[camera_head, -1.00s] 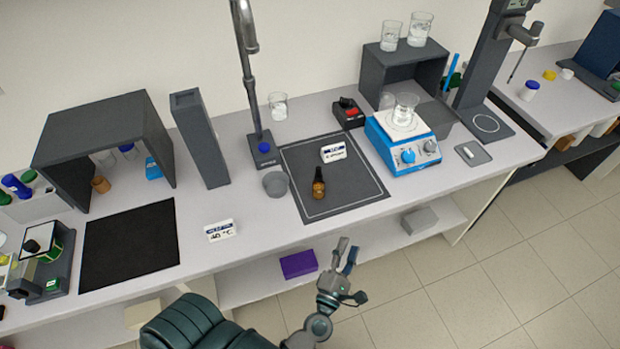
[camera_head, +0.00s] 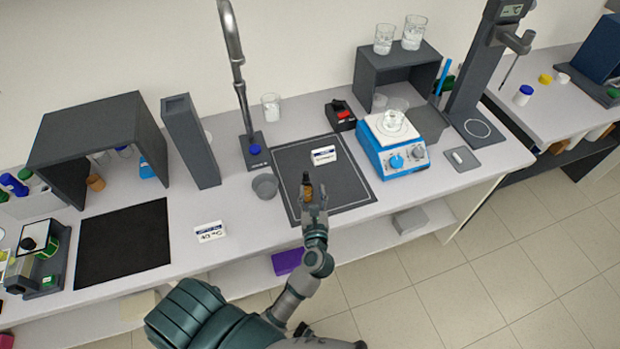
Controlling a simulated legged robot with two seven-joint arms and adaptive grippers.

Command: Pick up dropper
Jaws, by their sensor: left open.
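The dropper is a small amber bottle (camera_head: 307,188) with a dark top. It stands on the dark grey mat (camera_head: 350,190) near the mat's front left part, and its lower part is partly hidden by my gripper. My left gripper (camera_head: 313,207) is open, at the front edge of the mat, with its fingers pointing at the bottle. Whether the fingers touch the bottle cannot be told. My right gripper is not in view.
A small grey bowl (camera_head: 265,186) stands left of the mat, and a white label block (camera_head: 323,155) lies on it. A blue hotplate (camera_head: 404,159) with a beaker is to the right. A tall tap (camera_head: 237,75) rises behind. Bench near the front label (camera_head: 210,231) is clear.

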